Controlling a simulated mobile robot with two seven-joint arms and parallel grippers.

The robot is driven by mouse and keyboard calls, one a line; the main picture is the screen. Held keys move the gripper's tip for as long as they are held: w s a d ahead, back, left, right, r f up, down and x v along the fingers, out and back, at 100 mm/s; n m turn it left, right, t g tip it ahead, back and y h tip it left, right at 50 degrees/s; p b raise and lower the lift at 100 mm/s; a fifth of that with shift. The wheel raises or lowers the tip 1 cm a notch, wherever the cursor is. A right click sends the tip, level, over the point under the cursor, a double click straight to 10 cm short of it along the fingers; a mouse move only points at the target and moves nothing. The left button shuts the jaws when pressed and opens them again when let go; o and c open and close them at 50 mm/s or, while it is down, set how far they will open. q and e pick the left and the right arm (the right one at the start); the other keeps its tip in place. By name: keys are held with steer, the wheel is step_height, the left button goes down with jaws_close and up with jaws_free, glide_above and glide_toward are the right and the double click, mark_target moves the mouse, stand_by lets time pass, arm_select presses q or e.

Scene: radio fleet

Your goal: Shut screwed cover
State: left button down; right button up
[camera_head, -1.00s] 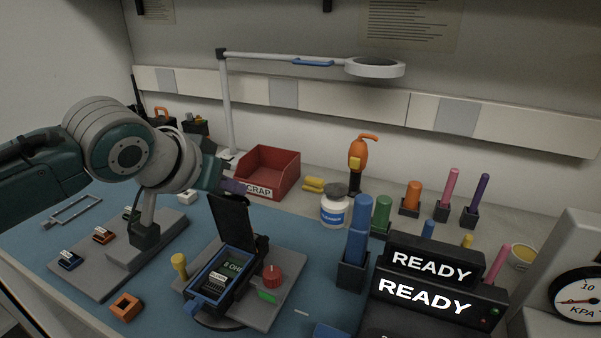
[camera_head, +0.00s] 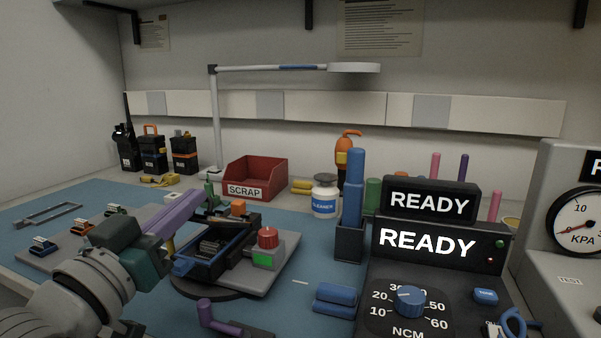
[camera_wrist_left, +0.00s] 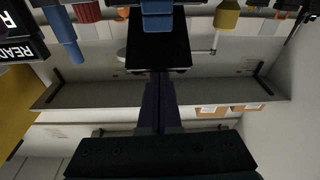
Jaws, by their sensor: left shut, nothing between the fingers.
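My left gripper (camera_head: 199,194) has its purple fingers shut and empty, reaching across the open dark case from the lower left. The case (camera_head: 183,267) has a blue front and lies open on a grey base plate (camera_head: 285,258); dark contents show inside. In the head view I cannot tell the angle of its cover behind the fingers. In the left wrist view, which is upside down, the closed fingers (camera_wrist_left: 160,100) point toward a black panel (camera_wrist_left: 157,48) with blue parts above it. I cannot tell whether they touch. My right gripper does not show.
A red knob (camera_head: 267,238) and green light stand beside the case. A red scrap bin (camera_head: 262,177) and white cleaner bottle (camera_head: 325,197) are behind. A torque control box (camera_head: 405,303) and READY displays stand right. A purple bent item (camera_head: 205,313) lies in front.

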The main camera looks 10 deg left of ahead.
mark_target(182, 260)
arm_select(q)
steer(key=shift+g, duration=0.3)
steer(key=f, duration=0.1)
steer(key=s+f, duration=0.1)
steer(key=s+f+b, duration=0.1)
steer(key=shift+a+f, duration=0.1)
steer(key=shift+f, duration=0.3)
steer(key=shift+s+f, duration=0.15)
steer(key=shift+f, duration=0.35)
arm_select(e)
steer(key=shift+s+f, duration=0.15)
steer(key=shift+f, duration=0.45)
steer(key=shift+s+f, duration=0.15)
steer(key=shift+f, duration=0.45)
arm_select(q)
steer(key=shift+f+b, duration=0.1)
steer(key=shift+b, duration=0.2)
